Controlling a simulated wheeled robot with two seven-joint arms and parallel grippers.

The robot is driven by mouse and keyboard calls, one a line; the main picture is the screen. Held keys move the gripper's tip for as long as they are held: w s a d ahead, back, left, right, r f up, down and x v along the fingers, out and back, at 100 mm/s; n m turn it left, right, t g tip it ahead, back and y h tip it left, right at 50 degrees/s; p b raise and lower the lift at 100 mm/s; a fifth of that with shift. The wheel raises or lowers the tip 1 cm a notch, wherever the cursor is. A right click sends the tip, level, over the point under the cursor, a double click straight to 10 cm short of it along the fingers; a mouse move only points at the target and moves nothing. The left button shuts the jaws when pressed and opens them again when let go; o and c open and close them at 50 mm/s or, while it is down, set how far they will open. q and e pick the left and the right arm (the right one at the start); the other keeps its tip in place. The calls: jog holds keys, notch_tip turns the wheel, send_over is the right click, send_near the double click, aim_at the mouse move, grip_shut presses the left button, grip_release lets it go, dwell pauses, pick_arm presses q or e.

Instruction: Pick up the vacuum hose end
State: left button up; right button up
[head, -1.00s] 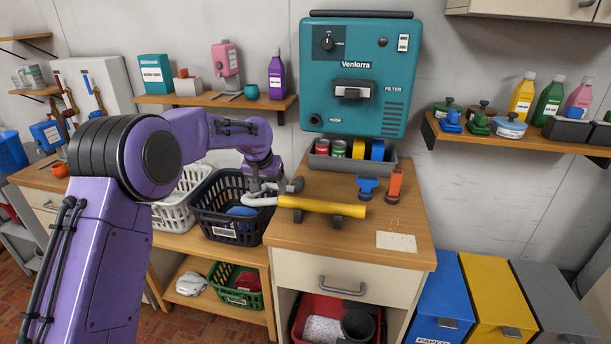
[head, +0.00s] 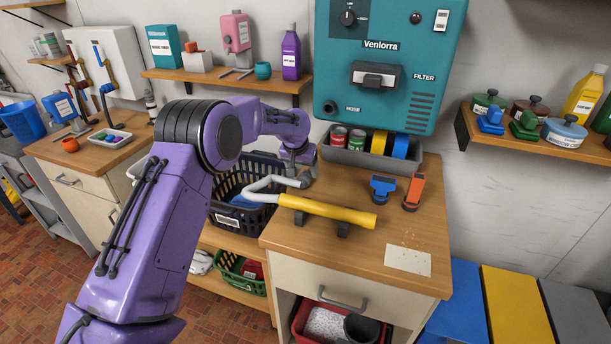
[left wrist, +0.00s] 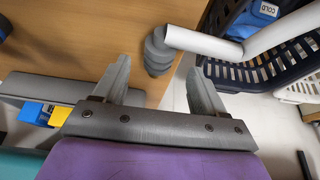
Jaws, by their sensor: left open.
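A pale hose with a dark grey ribbed cuff at its end (head: 300,181) lies at the counter's left edge, beside a yellow tube (head: 330,211) resting on dark supports. In the left wrist view the ribbed hose end (left wrist: 157,52) shows between my left gripper's fingertips (left wrist: 158,64), with a gap on each side. The white pipe runs from it to the upper right. My left gripper (head: 300,170) is open, just behind the cuff in the head view; its fingers are partly hidden there. My right gripper is in neither view.
A dark basket (head: 225,215) stands left of the counter. A grey tray of cans and tape (head: 345,155) sits at the back. A blue tool (head: 382,188), an orange tool (head: 414,192) and a white card (head: 408,260) lie to the right. The counter's front middle is clear.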

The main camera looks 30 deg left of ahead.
aim_at(305, 175)
pick_arm(q)
jog(key=p+x, duration=0.1)
jog(key=x, duration=0.3)
jog(key=shift+w+a+f, duration=0.1)
jog(key=shift+w+f, duration=0.2)
jog(key=shift+w, duration=0.05)
jog(key=shift+s+r, duration=0.1)
jog(key=shift+s, duration=0.1)
jog(key=shift+c, duration=1)
jog(key=c, duration=0.9)
